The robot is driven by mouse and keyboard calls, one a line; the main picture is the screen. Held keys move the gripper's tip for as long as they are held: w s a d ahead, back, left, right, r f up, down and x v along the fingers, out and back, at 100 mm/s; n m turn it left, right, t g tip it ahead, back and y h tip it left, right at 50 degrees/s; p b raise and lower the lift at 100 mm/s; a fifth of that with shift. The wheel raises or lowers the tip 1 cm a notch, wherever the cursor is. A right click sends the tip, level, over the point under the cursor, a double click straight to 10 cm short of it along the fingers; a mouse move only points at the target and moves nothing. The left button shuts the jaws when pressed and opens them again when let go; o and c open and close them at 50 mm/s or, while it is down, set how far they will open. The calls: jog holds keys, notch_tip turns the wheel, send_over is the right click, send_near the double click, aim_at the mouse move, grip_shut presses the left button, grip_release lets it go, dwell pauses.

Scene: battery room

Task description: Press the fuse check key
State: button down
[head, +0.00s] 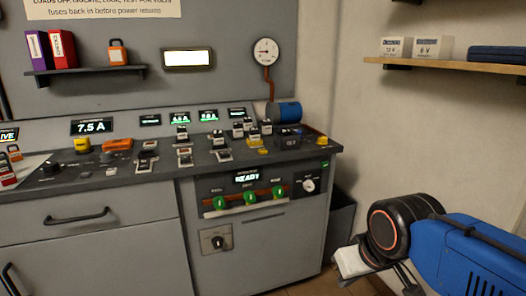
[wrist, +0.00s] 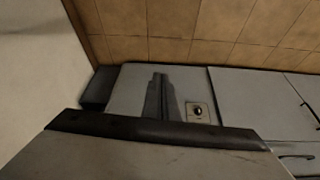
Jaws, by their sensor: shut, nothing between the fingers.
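I cannot single out the fuse check key, because the labels are too small to read. A lower panel on the console front holds three green keys or switches (head: 250,198) under a lit READY display (head: 247,177). A round white-faced dial (head: 308,185) is to their right. Below is a small plate with a black knob (head: 217,242), which also shows in the wrist view (wrist: 198,110). In the head view, my arm is at lower right, well apart from the console.
The console top (head: 110,182) carries several switches, an orange block (head: 117,145) and a blue cylinder (head: 284,112). A gauge (head: 266,51) hangs above. A wall shelf (head: 450,65) holds boxes at right. A dark bin (head: 341,225) stands beside the console. Tiled floor shows beyond (wrist: 160,20).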

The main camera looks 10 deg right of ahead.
jog(key=shift+w+r, duration=0.1)
dwell(0.4)
notch_tip(320, 180, up, 24)
jog(key=m+t+y, duration=0.2)
jog(key=m+t, duration=0.2)
jog(key=m, duration=0.3)
send_over(264, 151)
jog(key=shift+r, duration=0.15)
jog(key=shift+f, duration=4.45)
jog(key=shift+f, duration=0.1)
jog(key=shift+f, duration=0.3)
